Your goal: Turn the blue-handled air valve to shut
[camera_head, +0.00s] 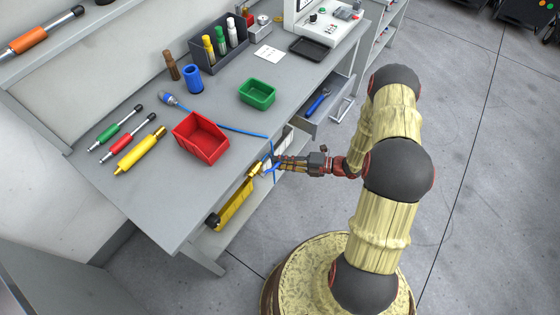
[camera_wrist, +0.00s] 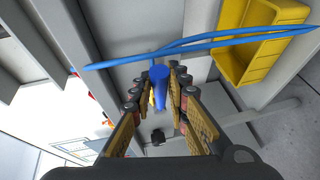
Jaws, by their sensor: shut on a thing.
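The air valve shows in the head view as a brass body (camera_head: 256,168) at the front edge of the workbench, with a small blue handle (camera_head: 275,168) beside it. My gripper (camera_head: 279,162) reaches the handle from the right, in front of the bench edge. In the wrist view the blue handle (camera_wrist: 160,88) stands between the fingertips of my gripper (camera_wrist: 160,84), which is shut on it. The fingers hide part of the valve body, and I cannot tell the handle's exact angle to the pipe.
A blue hose (camera_head: 240,131) crosses the bench top (camera_head: 160,190) to the front edge and passes close to my fingers in the wrist view (camera_wrist: 200,45). A red bin (camera_head: 201,138) stands behind the valve. A yellow bin (camera_head: 235,208) sits on the lower shelf. An open drawer (camera_head: 318,112) juts out nearby.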

